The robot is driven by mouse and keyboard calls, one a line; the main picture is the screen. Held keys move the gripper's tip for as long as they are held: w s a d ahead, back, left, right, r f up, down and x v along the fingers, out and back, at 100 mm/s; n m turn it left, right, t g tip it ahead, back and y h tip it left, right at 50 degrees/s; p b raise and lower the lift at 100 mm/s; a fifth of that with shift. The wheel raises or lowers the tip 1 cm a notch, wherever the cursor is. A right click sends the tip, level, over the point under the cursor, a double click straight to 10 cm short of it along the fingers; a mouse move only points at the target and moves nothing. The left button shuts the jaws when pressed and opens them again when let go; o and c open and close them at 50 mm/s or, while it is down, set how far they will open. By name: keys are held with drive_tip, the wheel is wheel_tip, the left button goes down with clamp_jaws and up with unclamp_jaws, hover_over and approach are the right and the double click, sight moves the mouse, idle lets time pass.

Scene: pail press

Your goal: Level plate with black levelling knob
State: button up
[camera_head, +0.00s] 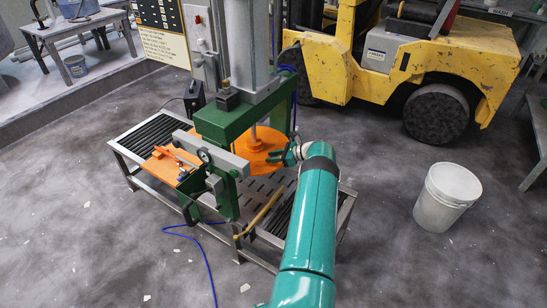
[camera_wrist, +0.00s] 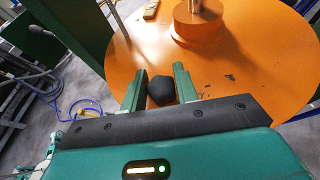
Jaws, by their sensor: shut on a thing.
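The orange round plate (camera_wrist: 240,70) fills much of the wrist view, with an orange hub (camera_wrist: 200,20) on its top. In the head view the plate (camera_head: 258,145) sits inside the green press frame (camera_head: 228,120). The black levelling knob (camera_wrist: 161,89) is at the plate's near edge, between the two green fingers of my gripper (camera_wrist: 159,85). The gripper is shut on the knob. In the head view my gripper (camera_head: 285,156) is at the plate's right edge, and the knob is hidden there. I cannot tell whether the plate is level.
A slatted metal table (camera_head: 268,190) carries the press. An orange board (camera_head: 172,160) lies on its left. A white pail (camera_head: 447,196) stands on the floor at right. A yellow forklift (camera_head: 420,65) is behind. A blue cable (camera_head: 203,255) trails across the floor in front.

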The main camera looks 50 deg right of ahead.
idle(0.3)
drive_tip(key=o, duration=1)
drive_tip(key=shift+c, duration=0.2)
drive_tip(key=v, duration=1.3)
drive_tip(key=shift+s+d+r, duration=0.2)
drive_tip(key=shift+s, duration=0.1)
